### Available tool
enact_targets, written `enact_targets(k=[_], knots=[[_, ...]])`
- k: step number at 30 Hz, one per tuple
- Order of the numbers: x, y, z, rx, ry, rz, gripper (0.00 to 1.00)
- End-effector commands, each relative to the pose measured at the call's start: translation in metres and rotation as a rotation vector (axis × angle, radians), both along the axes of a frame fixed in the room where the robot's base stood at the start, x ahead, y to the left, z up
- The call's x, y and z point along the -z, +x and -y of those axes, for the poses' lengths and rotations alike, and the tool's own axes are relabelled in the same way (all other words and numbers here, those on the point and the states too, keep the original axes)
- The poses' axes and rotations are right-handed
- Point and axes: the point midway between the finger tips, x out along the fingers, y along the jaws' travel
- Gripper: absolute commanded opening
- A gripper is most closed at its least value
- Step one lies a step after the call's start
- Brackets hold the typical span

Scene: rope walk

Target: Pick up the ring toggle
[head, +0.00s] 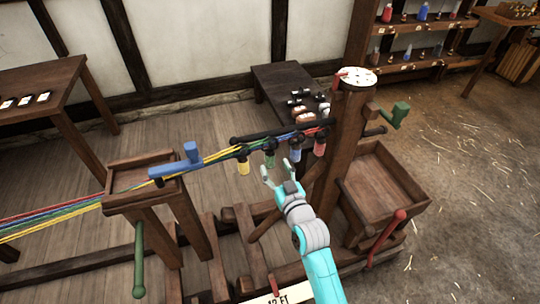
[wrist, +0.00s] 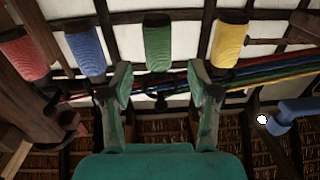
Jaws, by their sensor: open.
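I cannot pick out the ring toggle for certain in either view. Small dark pieces (head: 297,100) lie on the low dark bench (head: 270,80), too small to name. My gripper (head: 277,168) is open and empty, just below the row of hanging bobbins. In the wrist view my gripper (wrist: 158,80) has its fingers apart, with the green bobbin (wrist: 158,45) seen between and beyond them. The blue bobbin (wrist: 85,48) and red bobbin (wrist: 22,55) are to its left, the yellow bobbin (wrist: 229,42) to its right. I cannot tell whether a finger touches anything.
Colored strands (head: 75,212) run left from the wooden stand (head: 145,175) with a blue handle (head: 190,152). A thick post (head: 350,150) with a green crank (head: 400,115) and an open wooden tray (head: 385,185) stand right of my gripper. Straw-strewn floor (head: 475,190) is free at right.

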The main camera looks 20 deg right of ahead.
Motion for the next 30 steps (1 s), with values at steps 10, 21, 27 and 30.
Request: enact_targets(k=[10, 21, 27, 30], knots=[[0.000, 0.033, 0.001, 0.000, 0.000, 0.002, 0.60], [0.001, 0.056, 0.000, 0.000, 0.001, 0.001, 0.60], [0.001, 0.056, 0.000, 0.000, 0.000, 0.001, 0.40], [0.001, 0.056, 0.000, 0.000, 0.000, 0.001, 0.15]])
